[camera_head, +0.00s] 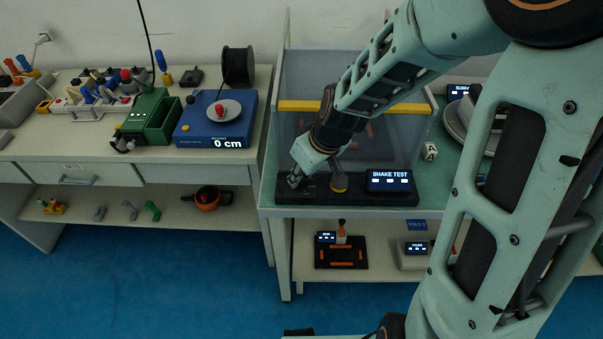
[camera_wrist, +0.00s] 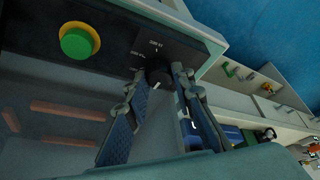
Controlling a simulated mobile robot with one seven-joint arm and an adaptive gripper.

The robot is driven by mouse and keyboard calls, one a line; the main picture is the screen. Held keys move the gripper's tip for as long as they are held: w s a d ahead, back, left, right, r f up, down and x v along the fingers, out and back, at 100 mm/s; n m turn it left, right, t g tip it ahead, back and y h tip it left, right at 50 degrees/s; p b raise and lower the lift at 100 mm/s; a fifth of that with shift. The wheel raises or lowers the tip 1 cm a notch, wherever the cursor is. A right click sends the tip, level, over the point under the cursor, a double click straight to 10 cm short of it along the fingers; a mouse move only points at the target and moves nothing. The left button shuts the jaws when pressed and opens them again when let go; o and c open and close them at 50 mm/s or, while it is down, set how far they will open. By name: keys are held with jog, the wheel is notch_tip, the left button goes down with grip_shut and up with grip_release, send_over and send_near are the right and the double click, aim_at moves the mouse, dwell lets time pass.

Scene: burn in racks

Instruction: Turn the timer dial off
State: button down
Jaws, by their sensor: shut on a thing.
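The timer dial (camera_wrist: 157,77) is a small dark knob on the black front panel of the shake test unit (camera_head: 347,197). A marked label sits beside it in the wrist view. My gripper (camera_wrist: 160,82) has a fingertip on each side of the dial and is shut on it. In the head view my gripper (camera_head: 294,181) is at the left end of the panel, and it hides the dial there. The dial's exact pointer setting is too small and dark to read.
A green button with a yellow ring (camera_wrist: 79,41) sits on the same panel, beside the dial. The shake test display (camera_head: 389,180) is at the panel's right. A clear enclosure with a yellow bar (camera_head: 312,106) stands behind. A blue unit reading 0 cm (camera_head: 213,128) is on the left bench.

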jog(key=shift+n, duration=0.5)
jog(key=c, duration=1.7)
grip_release()
jog(key=shift+o, duration=0.2)
jog(key=v, duration=0.7)
jog(key=shift+d+r, duration=0.2)
